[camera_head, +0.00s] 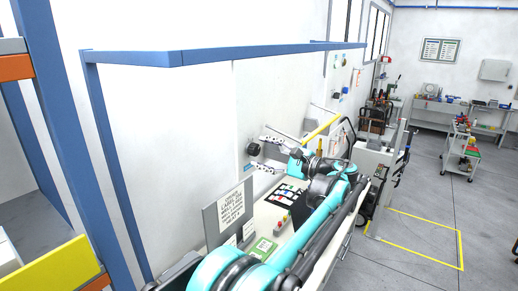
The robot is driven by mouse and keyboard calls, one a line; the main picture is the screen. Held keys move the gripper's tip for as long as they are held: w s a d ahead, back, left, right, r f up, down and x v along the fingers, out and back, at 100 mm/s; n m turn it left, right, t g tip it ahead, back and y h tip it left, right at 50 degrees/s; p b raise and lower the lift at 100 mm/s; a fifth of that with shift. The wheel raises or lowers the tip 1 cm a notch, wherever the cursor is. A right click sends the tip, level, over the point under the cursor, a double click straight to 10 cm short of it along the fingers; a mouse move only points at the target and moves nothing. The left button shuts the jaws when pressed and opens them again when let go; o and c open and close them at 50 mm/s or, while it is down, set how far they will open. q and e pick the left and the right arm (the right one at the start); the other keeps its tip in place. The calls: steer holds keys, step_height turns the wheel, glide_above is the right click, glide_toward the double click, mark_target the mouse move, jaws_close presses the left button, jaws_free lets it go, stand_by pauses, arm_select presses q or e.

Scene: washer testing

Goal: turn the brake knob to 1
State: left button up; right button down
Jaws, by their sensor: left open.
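A dark knob (253,149) sticks out from the pale upright panel (275,100) near the middle of the head view. It looks like the brake knob, but its markings are too small to read. My left gripper (259,152) is open in front of the panel. Its two fingers point left toward the knob, one above and one below its height. I cannot tell whether they touch it. My teal left arm comes up from the bottom of the view. My right gripper is not in view.
A work table (268,215) below the panel holds a dark tray (290,193) with several small items, a green card (264,248) and a printed sign (231,207). A blue frame (200,55) runs above. Open floor (420,215) lies to the right.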

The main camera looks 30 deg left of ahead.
arm_select(q)
steer(key=shift+w+a, duration=0.1)
steer(key=shift+a, duration=0.75)
steer(key=c, duration=1.2)
steer(key=shift+o, duration=0.2)
steer(key=shift+n, duration=0.4)
steer(key=n, duration=0.3)
steer(key=shift+n+b, duration=0.3)
steer(key=shift+b, duration=0.05)
steer(key=shift+n, duration=2.2)
steer(key=shift+f, duration=0.1)
